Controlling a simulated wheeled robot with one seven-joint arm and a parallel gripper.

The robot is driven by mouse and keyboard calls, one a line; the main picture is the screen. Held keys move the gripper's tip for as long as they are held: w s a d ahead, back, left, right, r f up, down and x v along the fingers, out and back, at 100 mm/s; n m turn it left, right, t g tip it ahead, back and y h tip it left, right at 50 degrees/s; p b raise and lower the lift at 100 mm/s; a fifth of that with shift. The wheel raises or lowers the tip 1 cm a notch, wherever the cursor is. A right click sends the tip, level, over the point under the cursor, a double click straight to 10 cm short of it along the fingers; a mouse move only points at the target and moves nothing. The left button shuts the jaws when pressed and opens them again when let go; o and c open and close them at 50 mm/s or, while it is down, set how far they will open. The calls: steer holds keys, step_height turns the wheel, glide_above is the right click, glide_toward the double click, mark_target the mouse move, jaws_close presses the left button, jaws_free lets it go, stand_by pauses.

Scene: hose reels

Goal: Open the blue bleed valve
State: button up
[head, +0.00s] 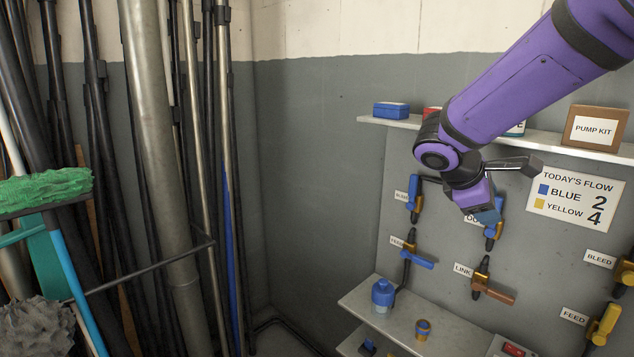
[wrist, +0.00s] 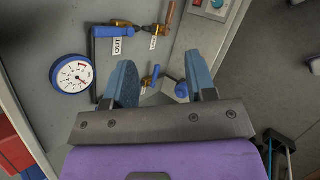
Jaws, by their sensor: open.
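The blue bleed valve (head: 414,192) is on the grey wall panel in the head view, right of its BLEED label (head: 401,196). Its blue handle stands roughly upright. My gripper (head: 485,211) is to the right of it, apart from it, in front of the OUT valve, which it partly covers. In the wrist view my gripper (wrist: 161,82) is open, its two blue-grey fingers apart and nothing held. A small blue handle (wrist: 152,77) shows beyond and between the fingers; its label is too small to read.
Below the bleed valve is the feed valve (head: 418,260) with a sideways blue handle. The link valve (head: 493,292) is brown. Yellow valves (head: 605,323) are at right. Shelves above and below carry a pump kit box (head: 594,128) and a blue bottle (head: 382,296). A gauge (wrist: 72,74) shows in the wrist view.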

steer(key=s+r+m+t+y, duration=0.1)
steer(key=s+m+y, duration=0.3)
steer(key=s, duration=0.8)
steer(key=s+a+r+m+t+y, duration=0.1)
steer(key=s+r+m+y, duration=0.2)
steer(key=s+m, duration=0.5)
steer(key=s+y, duration=0.1)
steer(key=s, duration=0.2)
steer(key=shift+s+a+r+t+y, duration=0.15)
steer(key=shift+s+r+t+y, duration=0.05)
steer(key=shift+s+t+y, duration=0.2)
